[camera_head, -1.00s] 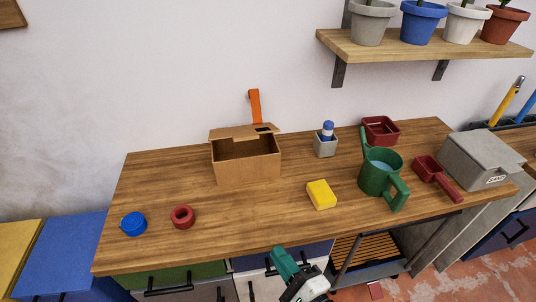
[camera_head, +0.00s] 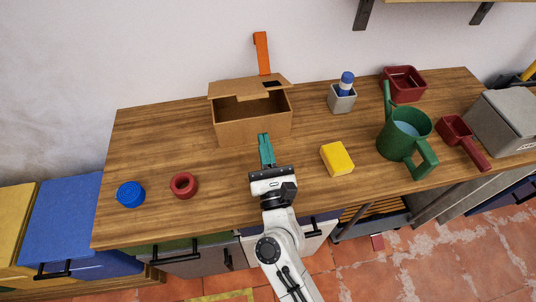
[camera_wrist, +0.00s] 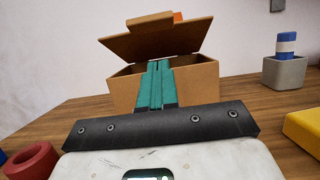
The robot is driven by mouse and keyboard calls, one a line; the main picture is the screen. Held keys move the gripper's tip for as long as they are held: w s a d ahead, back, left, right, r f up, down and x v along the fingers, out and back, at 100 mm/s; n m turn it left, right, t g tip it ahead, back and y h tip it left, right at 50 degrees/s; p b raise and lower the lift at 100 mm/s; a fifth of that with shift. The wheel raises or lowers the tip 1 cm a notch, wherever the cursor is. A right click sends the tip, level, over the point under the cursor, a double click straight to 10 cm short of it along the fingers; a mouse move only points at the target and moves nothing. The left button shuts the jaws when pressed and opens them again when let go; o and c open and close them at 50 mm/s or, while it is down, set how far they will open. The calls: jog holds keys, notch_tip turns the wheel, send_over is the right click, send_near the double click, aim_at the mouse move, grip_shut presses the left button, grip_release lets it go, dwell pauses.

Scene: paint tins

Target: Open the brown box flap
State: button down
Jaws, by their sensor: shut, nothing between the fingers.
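The brown box (camera_head: 252,132) stands toward the back of the wooden workbench. Its flap (camera_head: 247,87) is hinged at the back and tilted partly up, leaving a dark gap at the front; a notch shows in its right side. In the wrist view the flap (camera_wrist: 155,42) slopes above the box's front wall (camera_wrist: 200,83). My gripper (camera_head: 264,135) has teal fingers, closed together and empty. It is in front of the box, pointing at the front wall. In the wrist view the fingertips (camera_wrist: 158,63) overlap the opening under the flap; I cannot tell whether they touch.
An orange strip (camera_head: 261,52) stands behind the box. A yellow block (camera_head: 337,158), green watering can (camera_head: 405,130), grey cup (camera_head: 341,98) and red scoop (camera_head: 463,142) are to the right. A blue lid (camera_head: 131,194) and red ring (camera_head: 184,185) lie left.

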aim_at(256, 98)
jog(key=w+a+r+p, duration=0.1)
jog(key=w+r+p, duration=0.2)
jog(key=w+r, duration=0.1)
jog(key=shift+w+a+r, duration=0.25)
jog(key=shift+w+r, duration=0.15)
jog(key=shift+w, duration=0.05)
jog(key=shift+r, duration=0.1)
